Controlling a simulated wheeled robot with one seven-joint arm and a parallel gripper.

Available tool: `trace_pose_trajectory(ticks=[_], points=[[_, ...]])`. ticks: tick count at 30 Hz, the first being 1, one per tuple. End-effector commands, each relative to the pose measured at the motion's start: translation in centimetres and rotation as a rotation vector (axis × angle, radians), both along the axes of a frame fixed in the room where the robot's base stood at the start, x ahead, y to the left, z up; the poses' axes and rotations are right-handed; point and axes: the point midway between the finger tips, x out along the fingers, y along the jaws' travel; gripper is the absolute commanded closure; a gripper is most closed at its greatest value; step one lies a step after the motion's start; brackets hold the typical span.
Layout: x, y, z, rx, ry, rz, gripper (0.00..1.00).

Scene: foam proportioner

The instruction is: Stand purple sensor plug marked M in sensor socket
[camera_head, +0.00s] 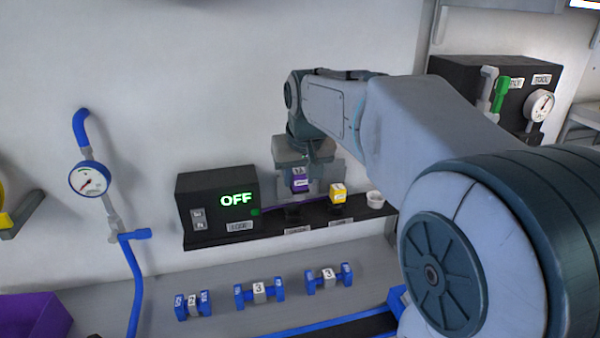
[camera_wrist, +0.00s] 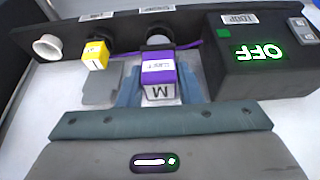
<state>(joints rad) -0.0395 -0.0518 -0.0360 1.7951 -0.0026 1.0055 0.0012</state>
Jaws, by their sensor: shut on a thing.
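The purple sensor plug (camera_head: 299,181) is between the fingers of my gripper (camera_head: 308,178), over the black shelf. In the wrist view the plug (camera_wrist: 158,70) shows its purple face and a white label with a black M. The fingers of my gripper (camera_wrist: 159,88) are shut on its two sides. A round grey socket (camera_wrist: 159,42) shows on the shelf just beyond the plug, partly hidden by it. I cannot tell whether the plug touches this socket.
A yellow plug (camera_head: 337,194) stands beside the purple one, and a white round cup (camera_head: 375,199) is at the shelf's right end. A black box (camera_head: 217,205) shows a green OFF.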

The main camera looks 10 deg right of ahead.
Motion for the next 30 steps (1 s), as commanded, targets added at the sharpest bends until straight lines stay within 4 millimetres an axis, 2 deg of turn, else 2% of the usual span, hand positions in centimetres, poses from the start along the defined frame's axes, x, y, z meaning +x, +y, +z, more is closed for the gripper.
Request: trace_pose_trajectory(ticks=[6, 11, 20, 30], points=[[3.5, -0.1, -0.8, -0.001, 0.005, -0.001, 0.94], [5.0, -0.1, -1.9, -0.002, 0.002, -0.002, 0.94], [5.2, -0.1, -3.9, -0.002, 0.0, -0.003, 0.94], [5.2, -0.1, -7.3, -0.002, 0.0, -0.003, 0.94]])
